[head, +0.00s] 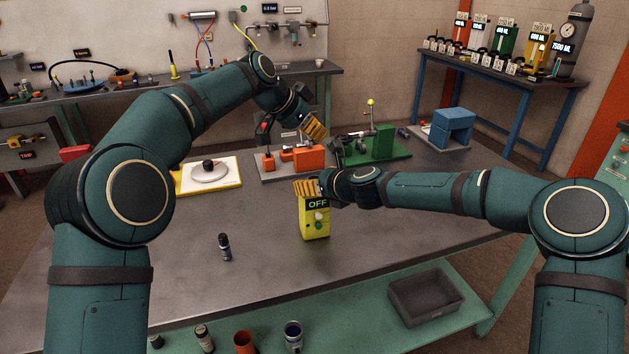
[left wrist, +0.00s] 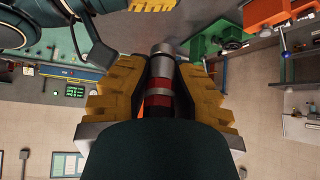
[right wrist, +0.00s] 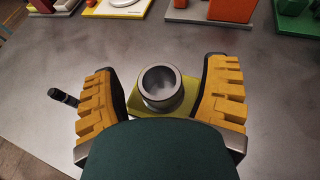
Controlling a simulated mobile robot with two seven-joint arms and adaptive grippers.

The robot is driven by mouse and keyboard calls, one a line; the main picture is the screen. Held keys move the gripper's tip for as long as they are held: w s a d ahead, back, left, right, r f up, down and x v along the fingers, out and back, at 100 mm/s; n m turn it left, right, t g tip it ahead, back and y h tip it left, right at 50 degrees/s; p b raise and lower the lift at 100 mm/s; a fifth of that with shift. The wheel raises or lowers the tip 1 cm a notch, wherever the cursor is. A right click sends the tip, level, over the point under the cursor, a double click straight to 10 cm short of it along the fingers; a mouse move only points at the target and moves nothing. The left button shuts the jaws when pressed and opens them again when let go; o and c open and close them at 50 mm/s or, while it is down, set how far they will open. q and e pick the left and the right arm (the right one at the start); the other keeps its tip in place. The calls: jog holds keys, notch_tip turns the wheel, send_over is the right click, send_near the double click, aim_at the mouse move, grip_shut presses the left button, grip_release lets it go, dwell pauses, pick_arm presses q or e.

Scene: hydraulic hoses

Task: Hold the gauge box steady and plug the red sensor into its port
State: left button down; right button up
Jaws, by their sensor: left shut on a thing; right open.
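The yellow gauge box (head: 316,222) stands upright on the table in the head view, its display reading OFF. In the right wrist view its yellow top (right wrist: 191,99) carries a round grey port (right wrist: 161,88), empty and facing up. My right gripper (head: 306,188) is open at the box's top; in the right wrist view its yellow fingers (right wrist: 163,72) stand on either side of the port, apart. My left gripper (head: 313,127) is raised above the table behind the box. In the left wrist view it is shut on the red sensor (left wrist: 159,97), a red-banded cylinder with a metal tip.
Behind are a white-topped yellow board (head: 228,176), an orange fixture (head: 308,158) and a green fixture (head: 384,144). A blue block (head: 453,127) sits at the back right. The right front tabletop is clear.

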grip_shut()
pick_arm(q)
jog(key=w+a+f+n+g+y, duration=0.1)
jog(key=a+f+n+y, duration=0.1)
jog(key=a+f, duration=0.5)
jog(key=a+f+n+y, duration=0.2)
jog(key=a+f, duration=0.1)
jog(key=f, duration=0.8)
send_over(282, 227)
jog(key=s, duration=0.1)
jog(key=f, duration=0.4)
jog(key=shift+s+a+f, duration=0.1)
jog(key=shift+a+f, duration=0.1)
jog(key=shift+a, duration=0.2)
jog(key=shift+f, duration=2.65)
